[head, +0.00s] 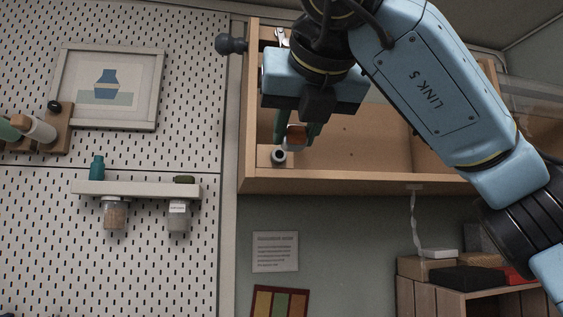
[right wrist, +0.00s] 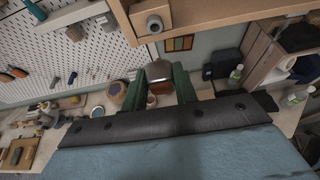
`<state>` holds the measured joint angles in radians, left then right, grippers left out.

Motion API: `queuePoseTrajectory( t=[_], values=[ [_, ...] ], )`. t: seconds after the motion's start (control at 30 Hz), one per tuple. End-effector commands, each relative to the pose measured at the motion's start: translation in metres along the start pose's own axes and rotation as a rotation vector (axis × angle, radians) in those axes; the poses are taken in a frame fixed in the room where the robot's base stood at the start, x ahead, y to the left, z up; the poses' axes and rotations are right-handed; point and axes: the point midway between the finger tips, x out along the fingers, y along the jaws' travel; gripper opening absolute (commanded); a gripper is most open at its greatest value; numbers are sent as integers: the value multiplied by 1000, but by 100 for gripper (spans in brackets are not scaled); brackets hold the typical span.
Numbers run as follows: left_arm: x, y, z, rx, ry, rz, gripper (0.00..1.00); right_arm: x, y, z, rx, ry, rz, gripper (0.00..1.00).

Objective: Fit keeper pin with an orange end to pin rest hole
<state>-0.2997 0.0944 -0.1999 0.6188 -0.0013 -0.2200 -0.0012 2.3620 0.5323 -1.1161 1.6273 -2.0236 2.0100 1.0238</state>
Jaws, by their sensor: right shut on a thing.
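My right gripper (head: 297,128) has green fingers and is shut on the keeper pin (head: 296,137), whose orange-brown end shows between the fingertips. In the right wrist view the pin (right wrist: 160,72) sits between the two green fingers, with a grey face and an orange-brown part. The pin rest hole (head: 279,156) is a pale ring with a dark centre on the wooden cabinet's lower left corner. It also shows as a grey ring (right wrist: 154,23) in the right wrist view. The pin is close to the hole but apart from it. My left gripper is not in view.
The open wooden cabinet (head: 360,184) surrounds the gripper area, with a dark knob (head: 230,45) at its left side. A pegboard (head: 40,220) with a framed picture (head: 146,60) and a small shelf (head: 135,188) is to the left. Boxes stand lower right.

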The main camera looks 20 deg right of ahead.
Motion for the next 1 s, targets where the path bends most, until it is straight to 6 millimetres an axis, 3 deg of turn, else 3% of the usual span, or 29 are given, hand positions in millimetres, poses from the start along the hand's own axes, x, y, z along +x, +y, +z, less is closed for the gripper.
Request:
queuePoseTrajectory(
  t=[0.37,0.8,1.0],
  values=[
    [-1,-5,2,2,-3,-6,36,2,0,2,0,0,0,5],
    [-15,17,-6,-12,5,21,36,38,0,18,1,2,0,5],
    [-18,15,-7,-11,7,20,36,50,0,21,1,1,-1,5]
  ],
)
